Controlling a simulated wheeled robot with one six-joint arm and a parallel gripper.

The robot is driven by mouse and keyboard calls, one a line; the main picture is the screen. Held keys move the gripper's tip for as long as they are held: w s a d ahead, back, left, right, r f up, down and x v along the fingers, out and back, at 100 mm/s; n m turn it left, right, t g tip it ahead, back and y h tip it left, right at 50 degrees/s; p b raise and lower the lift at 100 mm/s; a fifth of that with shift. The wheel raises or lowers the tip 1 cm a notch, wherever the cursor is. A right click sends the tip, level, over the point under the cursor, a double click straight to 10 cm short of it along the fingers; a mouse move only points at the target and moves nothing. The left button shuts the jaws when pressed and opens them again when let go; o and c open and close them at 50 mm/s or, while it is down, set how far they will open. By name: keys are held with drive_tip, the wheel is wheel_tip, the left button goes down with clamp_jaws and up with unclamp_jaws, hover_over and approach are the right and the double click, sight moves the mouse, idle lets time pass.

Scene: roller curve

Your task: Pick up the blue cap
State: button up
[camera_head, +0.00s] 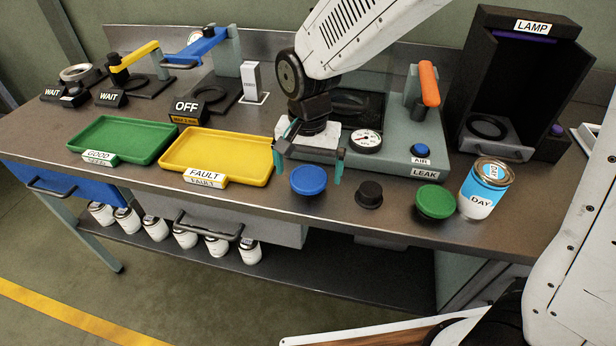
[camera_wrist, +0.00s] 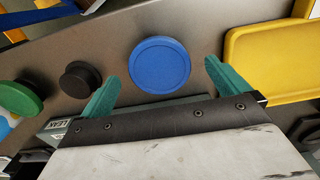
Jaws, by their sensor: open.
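The blue cap (camera_head: 308,180) is a flat round disc on the bench top near its front edge. It also shows in the wrist view (camera_wrist: 160,65), lying between and just beyond my two teal fingertips. My gripper (camera_head: 309,165) is open and empty, pointing down over the bench, with one finger to each side of the cap in the head view. In the wrist view the gripper (camera_wrist: 158,78) has clear gaps between both fingers and the cap. Whether the fingertips are at the cap's height is hard to tell.
A black knob-like cap (camera_head: 369,195) and a green cap (camera_head: 435,202) stand to the right. A blue-and-white DAY can (camera_head: 484,188) stands beyond them. The yellow FAULT tray (camera_head: 262,145) lies close on the left, the green GOOD tray (camera_head: 165,133) farther left. The LEAK station (camera_head: 425,172) is behind.

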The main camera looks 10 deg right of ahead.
drive_tip(key=shift+f, duration=0.4)
drive_tip(key=c, duration=1)
drive_tip(key=shift+c, duration=0.2)
drive_tip(key=shift+r, duration=0.15)
